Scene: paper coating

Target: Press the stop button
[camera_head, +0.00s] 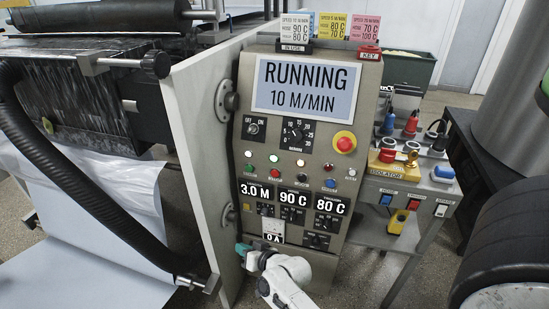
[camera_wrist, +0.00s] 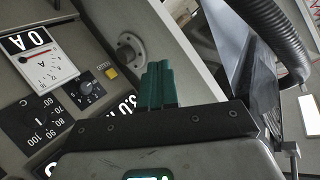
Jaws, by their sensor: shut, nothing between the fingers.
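The grey control panel (camera_head: 335,95) stands upright in the middle of the head view. Its screen (camera_head: 305,88) reads RUNNING 10 M/MIN. A row of small push buttons crosses the panel below the dials, among them a red button (camera_head: 275,173); their labels are too small to read. A larger red mushroom button (camera_head: 344,143) on a yellow collar sits at the upper right of the panel. My gripper (camera_head: 243,248) is at the panel's lower left, below the buttons. Its green fingers are shut and empty, also in the wrist view (camera_wrist: 158,85). The wrist view shows none of these red buttons.
A pale plate (camera_head: 190,130) stands along the panel's left side. A black hose (camera_head: 85,205) curves beside the paper web (camera_head: 95,250) at left. A side table (camera_head: 385,240) with switches stands at right. Dark rollers (camera_head: 510,230) are at far right.

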